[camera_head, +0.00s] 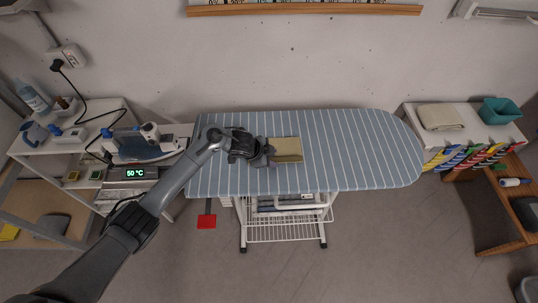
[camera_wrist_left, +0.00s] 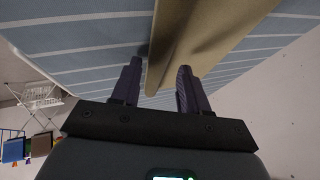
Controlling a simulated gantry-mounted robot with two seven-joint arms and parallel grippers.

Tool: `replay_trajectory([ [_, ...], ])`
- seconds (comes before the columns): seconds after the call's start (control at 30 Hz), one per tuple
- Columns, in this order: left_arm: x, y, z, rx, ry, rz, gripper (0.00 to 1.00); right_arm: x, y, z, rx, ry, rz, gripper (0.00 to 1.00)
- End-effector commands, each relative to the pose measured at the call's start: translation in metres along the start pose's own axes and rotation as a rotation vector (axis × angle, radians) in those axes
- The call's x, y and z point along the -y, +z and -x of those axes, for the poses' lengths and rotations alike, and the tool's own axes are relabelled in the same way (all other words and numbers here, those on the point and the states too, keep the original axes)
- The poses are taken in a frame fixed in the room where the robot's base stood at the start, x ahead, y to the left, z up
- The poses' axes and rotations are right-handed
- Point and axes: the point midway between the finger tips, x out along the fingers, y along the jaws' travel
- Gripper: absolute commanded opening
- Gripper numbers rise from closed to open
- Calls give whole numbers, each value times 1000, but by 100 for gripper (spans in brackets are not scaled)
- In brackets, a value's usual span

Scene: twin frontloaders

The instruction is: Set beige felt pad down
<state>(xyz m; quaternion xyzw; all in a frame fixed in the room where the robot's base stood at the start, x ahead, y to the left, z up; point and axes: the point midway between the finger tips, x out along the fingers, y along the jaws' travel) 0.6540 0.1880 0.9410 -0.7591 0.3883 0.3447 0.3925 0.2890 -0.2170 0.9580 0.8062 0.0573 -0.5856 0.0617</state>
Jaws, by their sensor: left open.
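The beige felt pad (camera_head: 286,146) is on the blue-striped ironing board (camera_head: 350,150), near its middle. Its near part looks darker, like a fold or raised edge. My left gripper (camera_head: 268,154) is at the pad's left side, low over the board. In the left wrist view the gripper (camera_wrist_left: 157,88) has its two dark fingers apart, and the edge of the pad (camera_wrist_left: 205,40) lies between them, with a visible gap to the left finger. Whether the right finger touches the pad is unclear. My right gripper is not in view.
A white shelf at the right holds a folded beige cloth (camera_head: 441,116) and a teal bin (camera_head: 502,110). The right half of the board is clear.

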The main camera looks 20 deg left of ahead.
Motion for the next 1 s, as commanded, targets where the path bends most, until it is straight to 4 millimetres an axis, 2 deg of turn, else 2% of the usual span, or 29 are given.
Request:
replay_trajectory([
  [0.03,-4,1,-1,4,9,-2,50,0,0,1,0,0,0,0],
  [0.23,1,-4,14,2,6,-2,50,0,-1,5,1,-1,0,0],
  [0.7,3,-5,101,1,1,-4,50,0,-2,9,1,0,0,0],
  [0.83,4,-5,116,2,0,-2,50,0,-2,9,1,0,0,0],
  [1.0,2,-5,126,1,3,-1,50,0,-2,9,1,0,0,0],
])
